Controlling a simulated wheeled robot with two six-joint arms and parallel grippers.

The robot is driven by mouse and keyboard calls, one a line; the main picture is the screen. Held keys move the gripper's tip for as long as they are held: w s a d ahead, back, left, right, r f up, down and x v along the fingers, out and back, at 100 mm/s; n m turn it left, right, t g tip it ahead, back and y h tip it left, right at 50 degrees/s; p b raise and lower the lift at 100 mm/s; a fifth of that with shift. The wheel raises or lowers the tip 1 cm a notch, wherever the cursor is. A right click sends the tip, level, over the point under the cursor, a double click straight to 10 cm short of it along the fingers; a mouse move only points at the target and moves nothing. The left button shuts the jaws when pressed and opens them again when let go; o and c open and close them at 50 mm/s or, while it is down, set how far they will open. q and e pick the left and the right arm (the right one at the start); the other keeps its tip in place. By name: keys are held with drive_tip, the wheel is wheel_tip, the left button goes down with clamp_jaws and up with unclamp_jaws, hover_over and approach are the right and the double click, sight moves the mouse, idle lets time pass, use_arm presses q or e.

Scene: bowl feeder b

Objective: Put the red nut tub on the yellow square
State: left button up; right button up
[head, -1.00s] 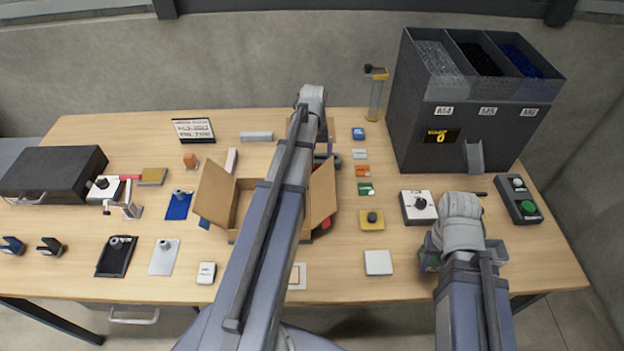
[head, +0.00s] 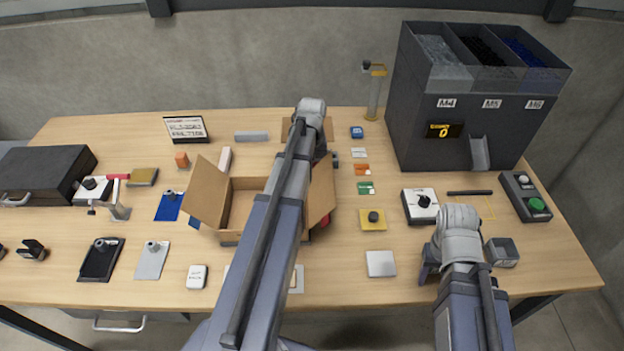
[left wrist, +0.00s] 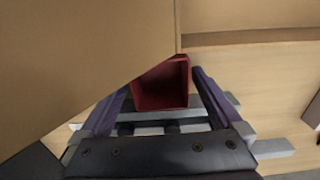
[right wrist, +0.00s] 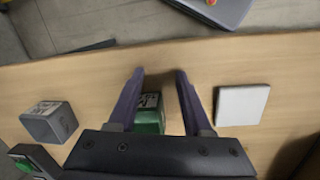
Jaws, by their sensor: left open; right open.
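The red nut tub (left wrist: 162,88) is between the spread fingers of my left gripper (left wrist: 158,82) in the left wrist view, beside a cardboard flap that covers part of the view. The yellow square (head: 487,208) is a thin outline on the table, partly hidden by my right arm. My right gripper (right wrist: 158,76) is open around or just above a green tub (right wrist: 150,115); contact cannot be told.
An open cardboard box (head: 235,208) stands mid-table. A grey tub (head: 502,253) sits right of my right gripper. A white pad (head: 380,264), a yellow-based knob (head: 373,220) and a dial box (head: 420,206) are nearby. The dark dispenser (head: 440,110) stands behind the yellow square.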

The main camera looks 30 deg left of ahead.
use_arm(q)
drive_tip(key=c, duration=1.4)
drive_tip(key=shift+o, duration=0.2)
use_arm(e)
drive_tip(key=shift+r, duration=0.1)
use_arm(q)
drive_tip(key=shift+r, duration=0.2)
use_arm(e)
drive_tip(key=shift+r, duration=0.1)
use_arm(q)
wheel_tip(320, 180, up, 18)
drive_tip(key=p, duration=1.8)
use_arm(e)
wheel_tip(320, 180, up, 18)
